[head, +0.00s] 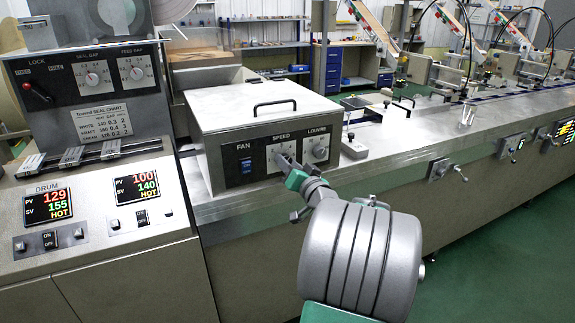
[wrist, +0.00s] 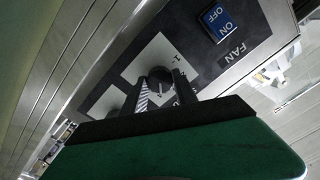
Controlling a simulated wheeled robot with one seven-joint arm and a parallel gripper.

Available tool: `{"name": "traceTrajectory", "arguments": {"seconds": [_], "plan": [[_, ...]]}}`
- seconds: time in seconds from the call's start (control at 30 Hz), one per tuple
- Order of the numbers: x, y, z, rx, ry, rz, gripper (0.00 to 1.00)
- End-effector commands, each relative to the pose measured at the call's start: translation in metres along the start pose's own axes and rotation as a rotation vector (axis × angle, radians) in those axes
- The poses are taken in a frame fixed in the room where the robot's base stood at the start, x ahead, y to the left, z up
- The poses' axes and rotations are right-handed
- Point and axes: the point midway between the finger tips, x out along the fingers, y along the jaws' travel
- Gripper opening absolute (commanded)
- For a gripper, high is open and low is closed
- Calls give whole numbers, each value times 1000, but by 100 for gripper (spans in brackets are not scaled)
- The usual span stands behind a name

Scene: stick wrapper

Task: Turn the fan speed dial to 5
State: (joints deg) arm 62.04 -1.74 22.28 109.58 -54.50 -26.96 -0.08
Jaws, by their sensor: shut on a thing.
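The fan speed dial (wrist: 159,77) is a dark round knob on a white scale plate, labelled SPEED in the head view. My gripper (wrist: 162,86) has its two dark fingers on either side of the knob and is shut on it. In the head view my gripper (head: 289,166) reaches the front panel and covers most of the knob. The number the knob points to cannot be read, as the fingers hide much of the scale. The blue FAN switch (head: 246,166) is left of the dial; it also shows in the wrist view (wrist: 220,20).
The LOUVRE dial (head: 319,151) is close on the right of the speed dial. The metal control box (head: 235,107) has a black handle on top. A panel with DRUM displays (head: 48,205) stands on the left. A long metal conveyor bench (head: 420,140) runs right. Green floor is open at lower right.

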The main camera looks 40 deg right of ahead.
Motion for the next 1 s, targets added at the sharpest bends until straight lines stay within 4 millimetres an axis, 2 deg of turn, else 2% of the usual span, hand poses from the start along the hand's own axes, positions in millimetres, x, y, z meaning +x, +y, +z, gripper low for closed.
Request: {"name": "traceTrajectory", "arguments": {"seconds": [0.6, 1.0], "plan": [[0, -1, -1, 573, 10, 2, 0], [0, 0, 0, 809, 16, 3, 0]]}}
